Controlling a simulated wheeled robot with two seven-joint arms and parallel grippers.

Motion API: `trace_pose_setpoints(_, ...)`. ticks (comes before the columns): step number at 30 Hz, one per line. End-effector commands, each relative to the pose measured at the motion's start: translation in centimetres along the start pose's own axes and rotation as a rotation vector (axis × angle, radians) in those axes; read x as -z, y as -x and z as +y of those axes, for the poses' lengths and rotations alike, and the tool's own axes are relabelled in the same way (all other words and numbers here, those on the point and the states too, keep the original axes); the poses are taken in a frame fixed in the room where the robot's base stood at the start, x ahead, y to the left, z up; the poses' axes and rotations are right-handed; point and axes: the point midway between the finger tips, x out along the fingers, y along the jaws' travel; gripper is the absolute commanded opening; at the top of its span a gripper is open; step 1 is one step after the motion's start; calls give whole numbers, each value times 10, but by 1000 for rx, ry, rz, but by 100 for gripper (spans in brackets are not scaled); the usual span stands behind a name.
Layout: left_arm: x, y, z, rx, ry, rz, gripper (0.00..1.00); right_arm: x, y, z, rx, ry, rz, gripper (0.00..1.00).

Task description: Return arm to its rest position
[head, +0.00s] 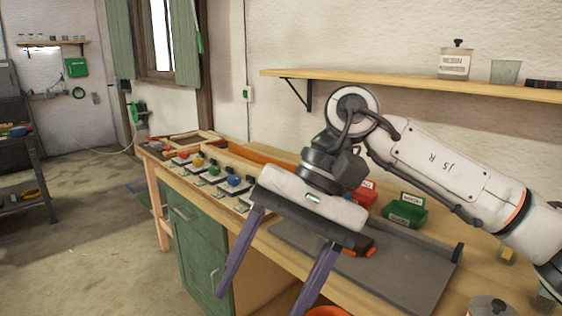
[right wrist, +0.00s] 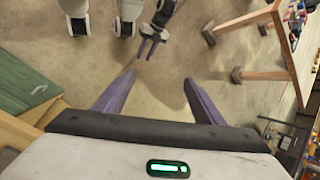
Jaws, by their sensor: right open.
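My right arm (head: 440,165) reaches in from the right of the head view, bent over the workbench (head: 385,222). Its right gripper (head: 260,300) has two purple fingers spread wide, pointing down past the bench's front edge. Nothing is between them. In the right wrist view the same gripper (right wrist: 159,77) is open and empty above the bare floor. A second gripper with purple fingers, my left one (right wrist: 148,48), shows small and far off at the top of that view. Its opening is too small to judge. The left arm is not in the head view.
A dark grey board (head: 400,275), a green bin (head: 405,211) and a red bin (head: 364,195) are on the bench under my arm. Several coloured-knob clamps (head: 234,181) line its left part. A wall shelf (head: 410,84) runs behind. Floor at left (head: 90,260) is clear.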

Motion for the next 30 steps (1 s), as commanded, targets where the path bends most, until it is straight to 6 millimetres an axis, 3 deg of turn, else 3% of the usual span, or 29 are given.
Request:
trace_pose_setpoints(3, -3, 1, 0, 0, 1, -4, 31, -21, -34, -26, 174, -127, -201, 63)
trace_pose_setpoints(6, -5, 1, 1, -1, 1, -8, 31, -43, -48, -53, 351, -299, -431, 63)
trace_pose_setpoints(9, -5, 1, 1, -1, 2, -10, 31, -55, -46, -78, 521, -520, -699, 63)
trace_pose_setpoints(12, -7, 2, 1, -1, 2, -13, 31, -51, -32, -93, 664, -767, -983, 63)
trace_pose_setpoints(14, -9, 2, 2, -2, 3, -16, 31, -38, -22, -95, 736, -925, -1161, 63)
trace_pose_setpoints(17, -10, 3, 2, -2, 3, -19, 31, -5, -8, -86, 833, -1196, -1468, 63)
trace_pose_setpoints(20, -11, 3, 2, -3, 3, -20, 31, 42, -6, -60, 906, -1471, -1789, 63)
trace_pose_setpoints(24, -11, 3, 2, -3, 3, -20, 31, 110, -34, 8, 966, -1843, -2265, 63)
trace_pose_setpoints(25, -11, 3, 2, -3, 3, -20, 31, 123, -44, 24, -942, 1850, 2288, 63)
trace_pose_setpoints(30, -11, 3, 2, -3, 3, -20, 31, 165, -115, 124, -656, 1469, 1916, 63)
